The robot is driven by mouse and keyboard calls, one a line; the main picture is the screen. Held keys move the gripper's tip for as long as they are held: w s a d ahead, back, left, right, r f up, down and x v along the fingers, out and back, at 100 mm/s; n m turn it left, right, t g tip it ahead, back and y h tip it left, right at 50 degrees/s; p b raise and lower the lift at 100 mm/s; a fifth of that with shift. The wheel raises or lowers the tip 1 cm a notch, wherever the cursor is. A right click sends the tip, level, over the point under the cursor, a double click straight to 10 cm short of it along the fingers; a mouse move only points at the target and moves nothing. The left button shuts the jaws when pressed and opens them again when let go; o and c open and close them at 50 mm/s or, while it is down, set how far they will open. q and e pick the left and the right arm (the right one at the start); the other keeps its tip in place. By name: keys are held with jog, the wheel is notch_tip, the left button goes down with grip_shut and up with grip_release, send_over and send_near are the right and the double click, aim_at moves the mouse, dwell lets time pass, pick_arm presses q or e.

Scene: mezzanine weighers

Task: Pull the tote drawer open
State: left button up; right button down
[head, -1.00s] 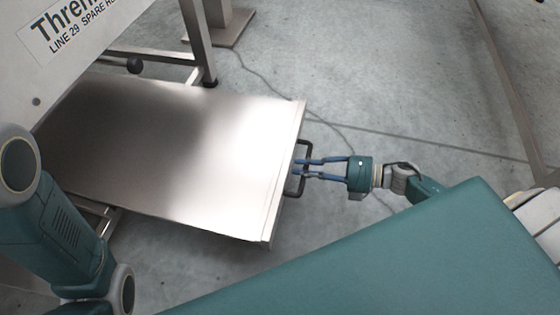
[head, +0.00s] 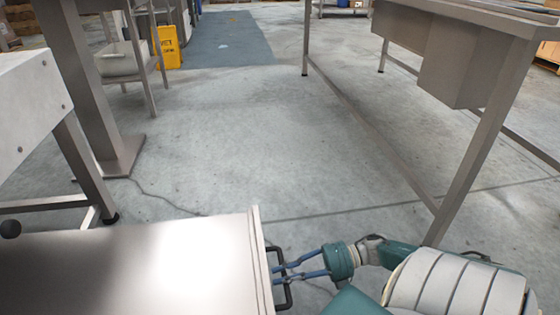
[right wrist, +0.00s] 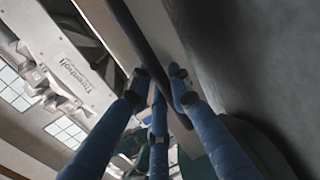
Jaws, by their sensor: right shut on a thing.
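The tote drawer (head: 150,262) has a bare metal top and sits at the lower left of the head view, beside the machine frame. Its dark bar handle (head: 287,291) is on its right-hand front edge. My right gripper (head: 283,273) is at that handle with its blue fingers shut on it. In the right wrist view the blue fingers (right wrist: 160,95) close around the dark handle bar (right wrist: 140,40). The inside of the drawer cannot be seen. My left gripper is not in view.
A steel table (head: 470,150) stands on the right, its legs on the floor. A column with a foot plate (head: 120,158) stands at the left. A yellow bin (head: 166,47) and blue mat (head: 225,40) are farther back. A cable (head: 165,203) crosses the otherwise clear floor (head: 270,130).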

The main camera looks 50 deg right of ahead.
jog(key=c, duration=1.6)
grip_release()
jog(key=v, duration=1.2)
